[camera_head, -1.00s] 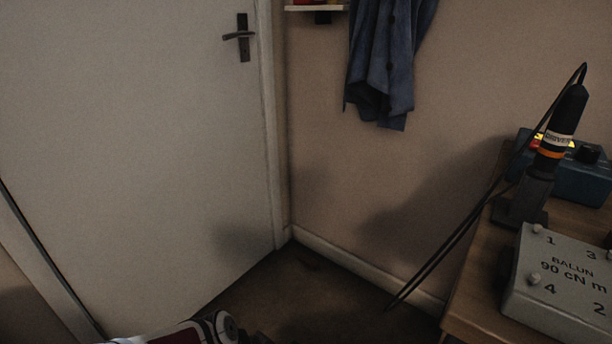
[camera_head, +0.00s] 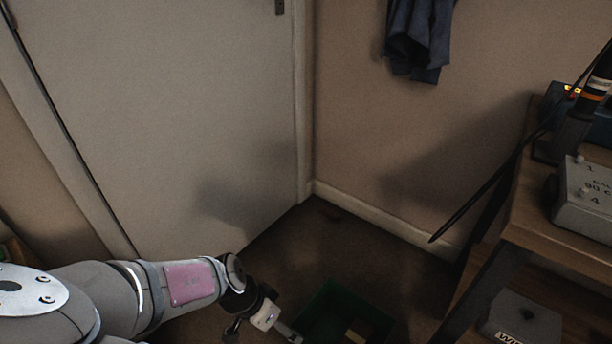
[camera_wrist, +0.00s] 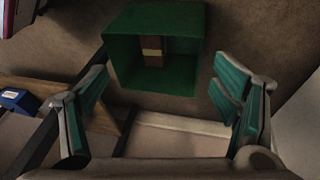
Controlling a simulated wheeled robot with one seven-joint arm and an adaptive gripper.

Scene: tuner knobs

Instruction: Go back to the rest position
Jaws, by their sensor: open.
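My gripper (camera_wrist: 165,105) is open and empty in the wrist view, its green-padded fingers wide apart. Nothing is between the pads except the floor and skirting beyond. In the head view my arm reaches in from the lower left, with the end of it (camera_head: 262,318) low above the dark floor. The finger tips are partly cut off by the lower frame edge there.
A green open bin (camera_wrist: 122,58) with a brown and yellowish block (camera_wrist: 152,48) inside stands on the floor; the bin also shows in the head view (camera_head: 318,312). A wooden workbench (camera_head: 545,225) with a grey box (camera_head: 590,205) stands at right. A door (camera_head: 150,130) is at left.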

